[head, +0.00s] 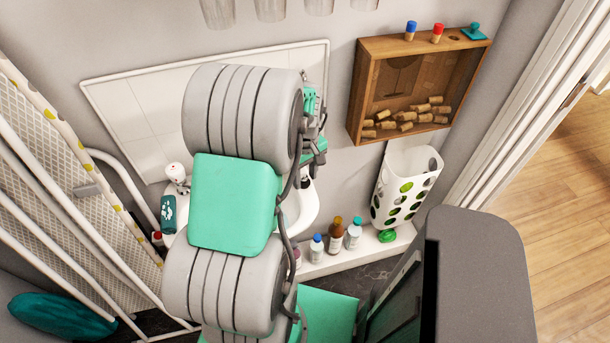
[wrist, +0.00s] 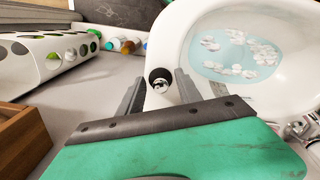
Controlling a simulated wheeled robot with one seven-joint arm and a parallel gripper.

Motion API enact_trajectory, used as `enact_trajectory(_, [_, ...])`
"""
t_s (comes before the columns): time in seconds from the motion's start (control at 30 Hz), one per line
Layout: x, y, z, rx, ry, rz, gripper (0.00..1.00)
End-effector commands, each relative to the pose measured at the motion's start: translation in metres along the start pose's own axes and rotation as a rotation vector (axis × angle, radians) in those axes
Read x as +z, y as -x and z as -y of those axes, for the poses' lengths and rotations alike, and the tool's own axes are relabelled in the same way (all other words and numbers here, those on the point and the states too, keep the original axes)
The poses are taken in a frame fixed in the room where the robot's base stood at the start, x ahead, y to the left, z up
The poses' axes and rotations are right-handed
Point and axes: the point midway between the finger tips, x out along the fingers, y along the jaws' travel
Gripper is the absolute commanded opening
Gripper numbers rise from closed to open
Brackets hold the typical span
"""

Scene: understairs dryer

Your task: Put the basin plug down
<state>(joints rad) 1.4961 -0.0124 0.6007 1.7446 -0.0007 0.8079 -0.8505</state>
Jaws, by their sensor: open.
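The basin plug (wrist: 160,80), a small black round piece with a shiny metal middle, shows in the wrist view at the rim of the white basin (wrist: 172,42). My gripper (wrist: 160,86) is open, with one grey finger on each side of the plug. I cannot tell whether either finger touches it, or exactly what it rests on. The basin holds pale blue water with white clumps of foam. In the head view my arm covers most of the basin (head: 302,208) and my gripper's fingertips are hard to make out.
Several bottles (head: 335,230) stand on a white ledge right of the basin. A white holed holder (head: 407,185) and a wooden box of corks (head: 362,92) hang on the wall. A metal tap (wrist: 300,130) is near my gripper.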

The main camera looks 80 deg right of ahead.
Motion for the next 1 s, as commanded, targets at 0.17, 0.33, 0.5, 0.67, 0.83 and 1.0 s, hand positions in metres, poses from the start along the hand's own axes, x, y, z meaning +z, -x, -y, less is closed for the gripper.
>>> enact_trajectory(0.17, [-0.001,0.030,-0.001,0.005,0.000,-0.005,0.41])
enact_trajectory(0.33, [-0.001,0.075,-0.001,0.005,0.000,-0.004,0.41])
enact_trajectory(0.5, [-0.001,0.109,-0.001,0.002,0.000,-0.002,0.41])
enact_trajectory(0.67, [0.000,0.121,0.000,0.001,0.000,-0.001,0.41])
enact_trajectory(0.83, [-0.027,0.129,0.038,0.015,0.058,-0.016,0.41])
enact_trajectory(1.0, [-0.076,0.146,0.172,0.044,0.224,-0.083,0.41])
